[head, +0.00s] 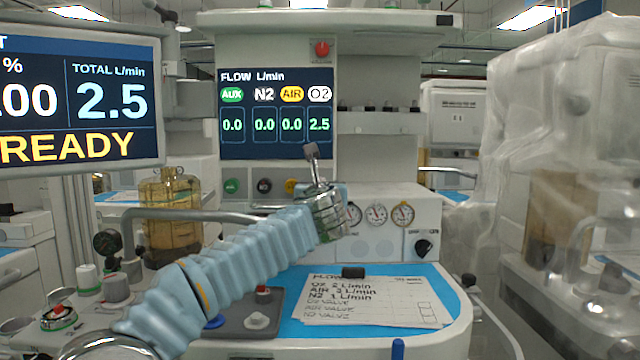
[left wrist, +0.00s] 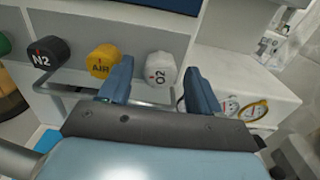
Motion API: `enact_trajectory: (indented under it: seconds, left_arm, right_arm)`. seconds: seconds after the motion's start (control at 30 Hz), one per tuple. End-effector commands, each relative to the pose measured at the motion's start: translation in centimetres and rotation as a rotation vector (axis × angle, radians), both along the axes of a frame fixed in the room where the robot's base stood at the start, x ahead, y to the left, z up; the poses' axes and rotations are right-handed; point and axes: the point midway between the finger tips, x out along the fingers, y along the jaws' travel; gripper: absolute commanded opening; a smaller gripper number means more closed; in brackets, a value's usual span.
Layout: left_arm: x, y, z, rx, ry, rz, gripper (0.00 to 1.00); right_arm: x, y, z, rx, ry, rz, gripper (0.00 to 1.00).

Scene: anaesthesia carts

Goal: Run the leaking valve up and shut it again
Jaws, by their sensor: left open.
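The flow display (head: 277,112) reads AUX 0.0, N2 0.0, AIR 0.0 and O2 2.5. Below it are a green knob (head: 231,186), the black N2 knob (head: 264,186) and the yellow AIR knob (head: 291,186); my arm hides the O2 knob there. In the left wrist view the white O2 knob (left wrist: 161,68) lies ahead, between the lines of my open fingers, with the AIR knob (left wrist: 103,61) and N2 knob (left wrist: 48,52) to its left. My left gripper (left wrist: 160,90) is open and empty; contact with the O2 knob cannot be told. My right gripper is not in view.
A monitor (head: 80,100) shows TOTAL 2.5 L/min and READY. A metal rail (left wrist: 70,92) runs below the knobs. Gauges (head: 376,214) sit to the right. A handwritten flow sheet (head: 375,300) lies on the blue worktop (head: 455,300). A plastic-covered machine (head: 545,150) stands at right.

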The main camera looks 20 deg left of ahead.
Motion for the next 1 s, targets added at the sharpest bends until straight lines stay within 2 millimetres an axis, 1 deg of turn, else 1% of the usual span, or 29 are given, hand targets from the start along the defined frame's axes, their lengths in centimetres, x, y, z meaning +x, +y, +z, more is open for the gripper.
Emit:
enact_trajectory:
  seconds: [0.1, 0.3, 0.37, 0.6, 0.67, 0.7, 1.0]
  left_arm:
    - [0.34, 0.13, -0.01, 0.000, 0.000, 0.000, 0.63]
    - [0.34, 0.14, -0.05, 0.000, 0.000, 0.001, 0.63]
    - [0.34, 0.14, -0.05, 0.001, 0.000, 0.001, 0.56]
    - [0.32, 0.12, -0.04, 0.000, 0.000, 0.001, 0.19]
    - [0.32, 0.12, -0.04, 0.000, 0.000, 0.001, 0.10]
    - [0.32, 0.13, -0.04, 0.001, 0.000, 0.001, 0.07]
    - [0.31, 0.14, 0.14, 0.045, 0.013, 0.001, 0.07]
  right_arm:
    - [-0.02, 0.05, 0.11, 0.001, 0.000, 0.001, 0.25]
    - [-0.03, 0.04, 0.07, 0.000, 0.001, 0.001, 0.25]
    - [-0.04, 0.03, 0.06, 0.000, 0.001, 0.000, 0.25]
    - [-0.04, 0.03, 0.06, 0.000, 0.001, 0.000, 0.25]
    - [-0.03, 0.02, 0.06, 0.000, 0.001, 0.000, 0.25]
    - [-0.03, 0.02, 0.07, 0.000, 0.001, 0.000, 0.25]
    - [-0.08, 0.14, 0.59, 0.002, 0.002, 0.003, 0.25]
